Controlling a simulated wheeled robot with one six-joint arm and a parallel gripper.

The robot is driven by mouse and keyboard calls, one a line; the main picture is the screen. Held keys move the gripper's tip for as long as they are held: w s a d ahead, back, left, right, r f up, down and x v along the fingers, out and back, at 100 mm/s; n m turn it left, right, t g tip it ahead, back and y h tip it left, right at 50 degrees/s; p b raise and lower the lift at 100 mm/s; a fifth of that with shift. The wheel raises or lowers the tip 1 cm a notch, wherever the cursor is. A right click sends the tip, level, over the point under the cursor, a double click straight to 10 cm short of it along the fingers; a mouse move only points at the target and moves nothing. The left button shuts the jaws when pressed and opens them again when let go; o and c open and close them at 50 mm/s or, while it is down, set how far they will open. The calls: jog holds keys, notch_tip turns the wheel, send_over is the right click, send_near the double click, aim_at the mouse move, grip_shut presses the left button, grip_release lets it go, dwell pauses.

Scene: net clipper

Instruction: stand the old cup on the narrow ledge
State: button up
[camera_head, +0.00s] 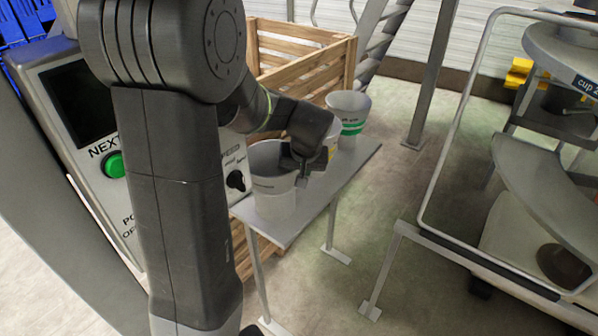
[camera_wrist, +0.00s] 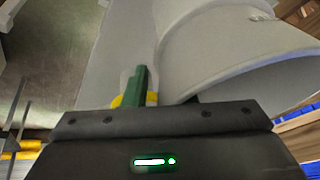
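A pale grey-white cup (camera_head: 273,196) stands upright, or nearly so, near the close end of a narrow grey ledge (camera_head: 312,212). I cannot tell whether its base rests flat. My gripper (camera_head: 302,180) is at this cup's right side, by the rim. In the wrist view, the cup (camera_wrist: 240,60) fills the right side. A green and yellow finger is just outside its wall; the other finger is mostly hidden by the cup. I cannot tell whether they press on the wall. The frames do not show clearly that this is the old cup.
Farther along the ledge stand a green-banded cup (camera_head: 348,112) and a yellow-marked cup (camera_head: 333,143), partly hidden by my gripper. A wooden crate (camera_head: 300,50) is behind. A metal rack (camera_head: 448,240) stands right, with open floor between. A control panel with a green button (camera_head: 114,165) is left.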

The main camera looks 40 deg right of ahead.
jog(key=shift+o, duration=0.8)
jog(key=shift+r, duration=0.2)
jog(key=v, duration=1.2)
